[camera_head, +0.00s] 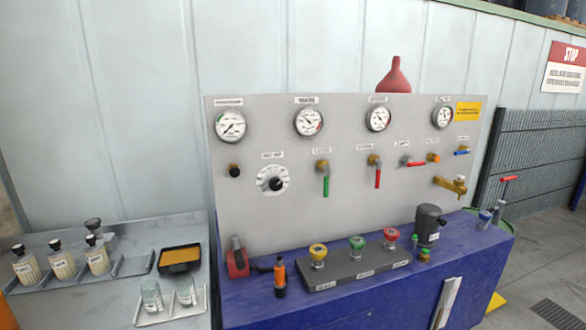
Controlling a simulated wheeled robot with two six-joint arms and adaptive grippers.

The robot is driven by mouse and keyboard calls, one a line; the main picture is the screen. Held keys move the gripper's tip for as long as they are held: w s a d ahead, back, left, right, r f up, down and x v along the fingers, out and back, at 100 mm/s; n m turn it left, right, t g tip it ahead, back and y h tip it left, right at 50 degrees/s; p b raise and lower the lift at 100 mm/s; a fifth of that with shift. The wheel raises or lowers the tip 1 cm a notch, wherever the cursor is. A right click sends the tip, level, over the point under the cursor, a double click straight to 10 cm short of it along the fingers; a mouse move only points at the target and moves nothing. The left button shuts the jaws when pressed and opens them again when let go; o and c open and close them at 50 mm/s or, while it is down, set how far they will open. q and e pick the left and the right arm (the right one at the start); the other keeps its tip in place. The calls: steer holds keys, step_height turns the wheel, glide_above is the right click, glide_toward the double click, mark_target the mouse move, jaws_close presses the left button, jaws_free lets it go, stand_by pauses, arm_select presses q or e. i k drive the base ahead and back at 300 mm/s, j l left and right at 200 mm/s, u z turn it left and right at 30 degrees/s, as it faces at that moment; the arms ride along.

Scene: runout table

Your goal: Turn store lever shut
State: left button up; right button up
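A grey upright panel (300,225) stands on a blue bench and carries several levers. A green lever (326,186) and a red lever (377,178) on brass valves point straight down. A second red lever (415,163) lies roughly horizontal to their right. A short blue lever (462,152) sits at the panel's right end, also about horizontal. The small labels above them are too blurred to read, so I cannot tell which is the store lever. Neither of my grippers is in view.
Several gauges (309,121), a white dial (272,180) and a brass tap (452,185) are on the panel. The blue bench (350,303) holds a black block with coloured knobs (357,243), an orange bottle (280,275) and a dark cylinder (429,222). Bottles (62,262) stand left.

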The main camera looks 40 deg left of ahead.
mark_target(378, 161)
steer(key=u, duration=0.75)
